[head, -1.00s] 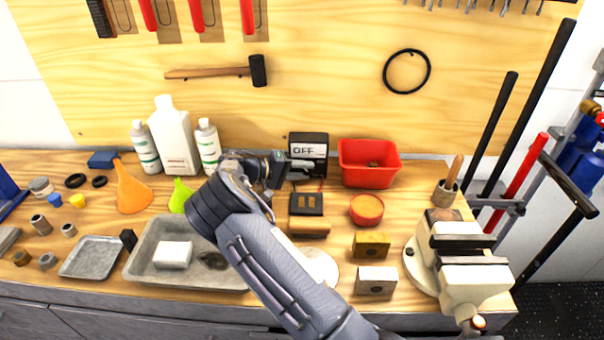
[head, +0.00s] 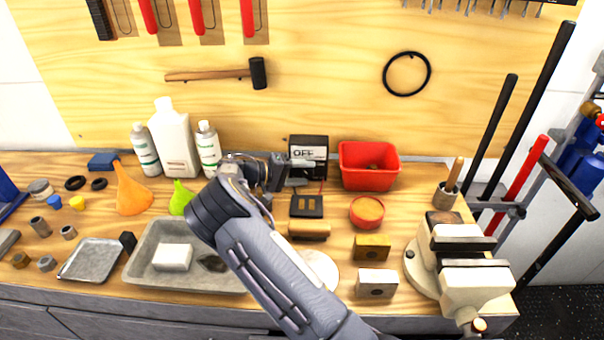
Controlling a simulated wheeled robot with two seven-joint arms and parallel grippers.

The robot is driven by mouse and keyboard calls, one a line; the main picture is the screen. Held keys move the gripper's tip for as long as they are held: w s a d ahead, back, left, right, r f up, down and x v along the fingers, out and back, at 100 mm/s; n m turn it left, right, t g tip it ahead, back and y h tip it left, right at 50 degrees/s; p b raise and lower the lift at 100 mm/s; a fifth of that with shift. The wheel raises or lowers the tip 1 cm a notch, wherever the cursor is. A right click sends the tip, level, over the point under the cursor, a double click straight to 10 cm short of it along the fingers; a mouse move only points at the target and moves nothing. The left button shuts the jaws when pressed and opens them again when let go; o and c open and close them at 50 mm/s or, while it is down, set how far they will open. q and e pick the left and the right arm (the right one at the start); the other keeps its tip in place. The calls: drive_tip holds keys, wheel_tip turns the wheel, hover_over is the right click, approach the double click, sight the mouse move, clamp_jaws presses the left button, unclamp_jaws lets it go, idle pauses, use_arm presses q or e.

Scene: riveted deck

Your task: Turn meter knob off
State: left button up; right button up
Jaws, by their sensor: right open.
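The meter (head: 309,144) is a small black box with a pale display that reads OFF. It stands upright at the back of the bench, against the wooden panel. My right gripper (head: 296,172) is just in front of the meter's lower left part, with its fingers pointing right. It is open and holds nothing that I can see. The gripper covers the lower left of the meter, and I cannot make out the knob. I cannot tell whether the fingers touch the meter. My left gripper is not in view.
A red bin (head: 368,181) stands close to the right of the meter. White bottles (head: 175,145) stand to the left. A black block (head: 306,206), an orange-topped tin (head: 367,212) and a grey tray (head: 150,262) lie in front. A vise (head: 467,270) is at the right.

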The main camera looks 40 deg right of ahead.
drive_tip(key=b+v, duration=0.1)
drive_tip(key=v, duration=0.6)
drive_tip(key=shift+a+r, duration=0.15)
drive_tip(key=shift+a, duration=0.2)
drive_tip(key=shift+r, duration=0.1)
